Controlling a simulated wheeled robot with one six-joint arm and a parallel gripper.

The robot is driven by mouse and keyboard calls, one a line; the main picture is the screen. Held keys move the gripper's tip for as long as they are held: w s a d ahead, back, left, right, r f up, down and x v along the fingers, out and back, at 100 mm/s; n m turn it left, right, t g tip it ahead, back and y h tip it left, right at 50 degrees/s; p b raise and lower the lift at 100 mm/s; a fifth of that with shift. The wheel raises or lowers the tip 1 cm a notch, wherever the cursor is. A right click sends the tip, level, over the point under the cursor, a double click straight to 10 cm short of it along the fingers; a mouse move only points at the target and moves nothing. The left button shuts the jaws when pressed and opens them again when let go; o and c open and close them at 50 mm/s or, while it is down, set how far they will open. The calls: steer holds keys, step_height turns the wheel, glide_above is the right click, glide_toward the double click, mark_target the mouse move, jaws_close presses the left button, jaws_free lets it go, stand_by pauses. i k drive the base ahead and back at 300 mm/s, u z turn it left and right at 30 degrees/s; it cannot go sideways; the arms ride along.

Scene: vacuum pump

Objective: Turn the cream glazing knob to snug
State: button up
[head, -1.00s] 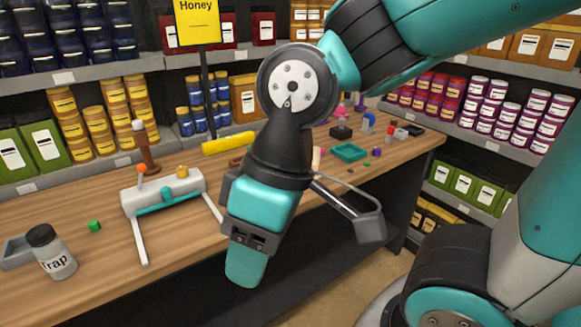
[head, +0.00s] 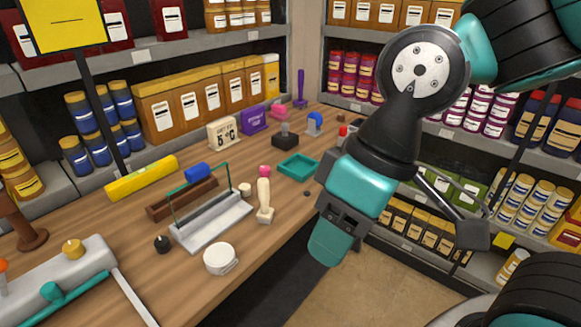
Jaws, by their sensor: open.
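The small cream knob (head: 245,189) sits at the far end of a pale grey frame (head: 212,226) on the wooden bench. The frame holds an upright clear pane with a teal edge, and a dark knob (head: 162,244) sits at its near left end. My gripper (head: 331,243) hangs to the right of the frame, past the bench's front edge and well apart from the cream knob. It is open, with nothing seen in it; its fingertips are hard to make out.
A cream pink-topped tool (head: 265,197) stands close right of the knob. A white round container (head: 221,259) is in front of the frame; a brown block (head: 182,198) is behind it. A teal tray (head: 297,167) lies farther right. The grey pump body (head: 62,275) is at left.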

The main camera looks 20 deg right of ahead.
mark_target(245, 189)
steer(key=z, duration=0.35)
steer(key=i, duration=1.05)
steer(key=u, duration=0.2)
